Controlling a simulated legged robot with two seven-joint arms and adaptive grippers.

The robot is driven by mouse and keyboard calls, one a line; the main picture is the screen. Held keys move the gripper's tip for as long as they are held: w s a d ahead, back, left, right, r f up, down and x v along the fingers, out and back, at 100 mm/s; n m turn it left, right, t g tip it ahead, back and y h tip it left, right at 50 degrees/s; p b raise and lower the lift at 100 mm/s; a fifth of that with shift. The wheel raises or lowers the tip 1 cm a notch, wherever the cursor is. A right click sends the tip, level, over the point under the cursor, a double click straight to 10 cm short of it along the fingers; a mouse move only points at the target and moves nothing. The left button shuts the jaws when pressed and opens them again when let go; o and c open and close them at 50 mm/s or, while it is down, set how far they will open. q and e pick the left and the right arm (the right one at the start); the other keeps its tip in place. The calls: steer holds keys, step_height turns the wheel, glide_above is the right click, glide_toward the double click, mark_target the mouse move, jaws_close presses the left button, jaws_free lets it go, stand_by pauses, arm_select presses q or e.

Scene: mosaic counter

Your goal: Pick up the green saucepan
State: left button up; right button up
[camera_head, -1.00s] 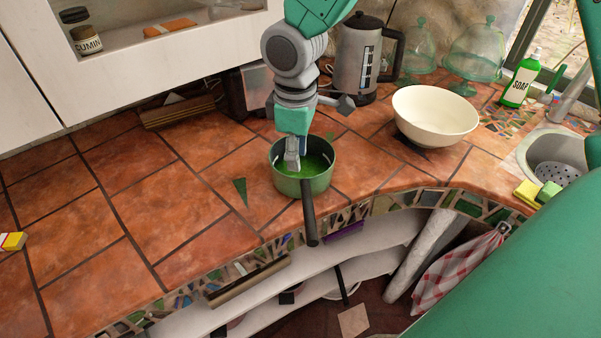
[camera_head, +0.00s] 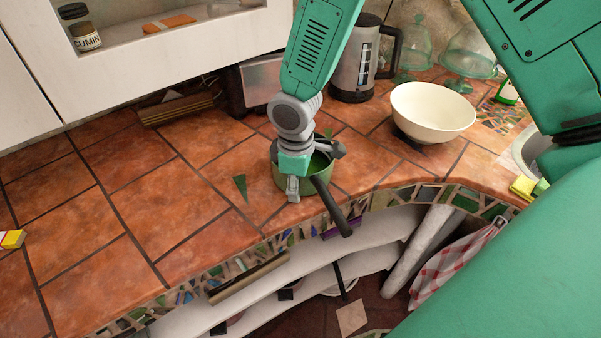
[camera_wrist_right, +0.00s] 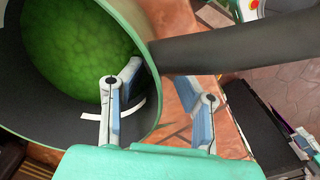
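The green saucepan (camera_head: 318,183) stands on the tiled counter near its front edge. Its dark handle (camera_head: 335,212) points to the lower right, out over the edge. In the wrist view the right gripper (camera_wrist_right: 163,80) is open, one finger over the inside of the pan and one outside the rim, next to the handle (camera_wrist_right: 230,50). A gap shows between fingers and rim. My left gripper is not in view.
A cream bowl (camera_head: 432,112) stands to the right of the pan, with a kettle (camera_head: 354,60) behind. Glass domes (camera_head: 468,52) and a sink (camera_head: 525,150) are further right. Tiles left of the pan are mostly clear. Open shelves (camera_head: 290,275) lie below the counter edge.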

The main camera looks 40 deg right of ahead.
steer(key=shift+s, duration=0.1)
steer(key=shift+c, duration=1.2)
steer(key=shift+d, duration=0.15)
jaws_close()
steer(key=shift+s+d+f, duration=0.1)
steer(key=shift+d+f, duration=0.05)
steer(key=shift+d, duration=0.55)
steer(key=shift+a, duration=0.2)
steer(key=shift+a+r, duration=0.1)
steer(key=shift+r, duration=0.2)
step_height(320, 180, up, 10)
steer(key=shift+w+f, duration=0.2)
